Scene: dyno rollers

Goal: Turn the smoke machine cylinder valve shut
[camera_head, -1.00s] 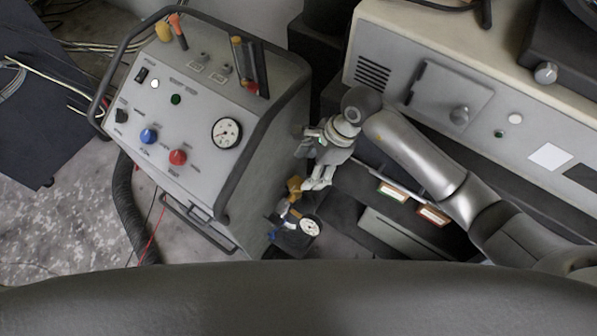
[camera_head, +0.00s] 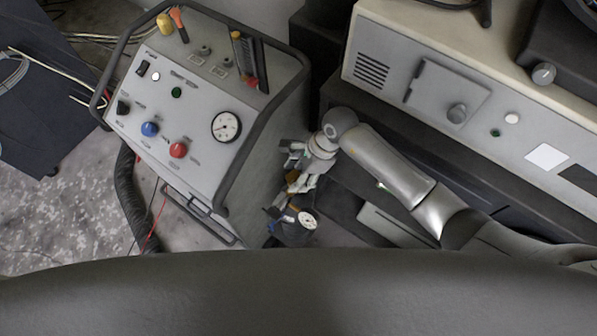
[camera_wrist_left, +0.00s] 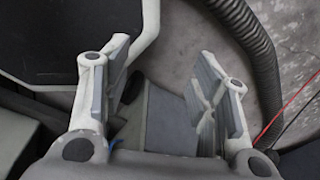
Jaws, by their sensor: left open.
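A brass-coloured valve fitting (camera_head: 293,178) stands low beside the right side of the grey control cart in the head view. The fingers partly hide the fitting, and the cylinder body is not clearly visible. My left gripper (camera_wrist_left: 163,68) is open and empty in the left wrist view.
The grey control cart (camera_head: 195,110) with knobs, a dial and a dark tube handle fills the left. A pale cabinet (camera_head: 400,60) stands at the right, close to my right arm. A ribbed black hose (camera_head: 132,200) and thin cables run along the floor.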

